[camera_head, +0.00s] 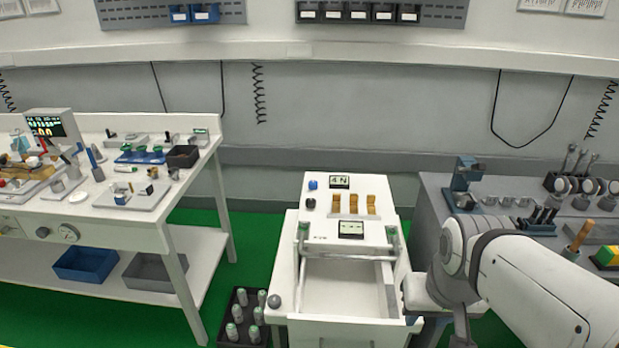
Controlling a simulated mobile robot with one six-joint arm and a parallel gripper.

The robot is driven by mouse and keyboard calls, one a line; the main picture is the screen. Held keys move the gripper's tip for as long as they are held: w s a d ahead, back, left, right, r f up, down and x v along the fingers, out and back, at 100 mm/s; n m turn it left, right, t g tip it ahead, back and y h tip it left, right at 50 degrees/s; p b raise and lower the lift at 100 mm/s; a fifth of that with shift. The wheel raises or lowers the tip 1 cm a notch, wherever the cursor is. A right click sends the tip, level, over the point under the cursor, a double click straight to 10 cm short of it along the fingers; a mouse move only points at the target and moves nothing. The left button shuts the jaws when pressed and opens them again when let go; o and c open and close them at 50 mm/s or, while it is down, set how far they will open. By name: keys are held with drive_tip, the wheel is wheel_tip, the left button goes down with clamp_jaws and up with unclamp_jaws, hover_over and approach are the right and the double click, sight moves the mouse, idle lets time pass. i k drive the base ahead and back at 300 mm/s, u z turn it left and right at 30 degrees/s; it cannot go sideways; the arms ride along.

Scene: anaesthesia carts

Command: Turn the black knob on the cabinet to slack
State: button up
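The white cabinet (292,262) stands in the lower middle of the head view. A small black knob (310,203) sits on the left of its upper panel, just below a blue knob (312,184). Its pointer setting is too small to read. A small display (340,181) right of the blue knob seems to read "4 N"; a second display (352,229) sits lower. My arm comes in from the right and bends down beside the cabinet's right side. My gripper is not visible, and nothing of mine covers the black knob.
Several amber pieces (353,205) stand right of the black knob. A bar (350,257) crosses above the cabinet's open front recess. A black crate (229,335) of cans is at lower left. White bench (150,228) left, grey bench (430,190) right, both crowded.

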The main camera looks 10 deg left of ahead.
sight(311, 203)
drive_tip(key=z, duration=0.15)
drive_tip(key=i, duration=0.9)
drive_tip(key=u, duration=0.1)
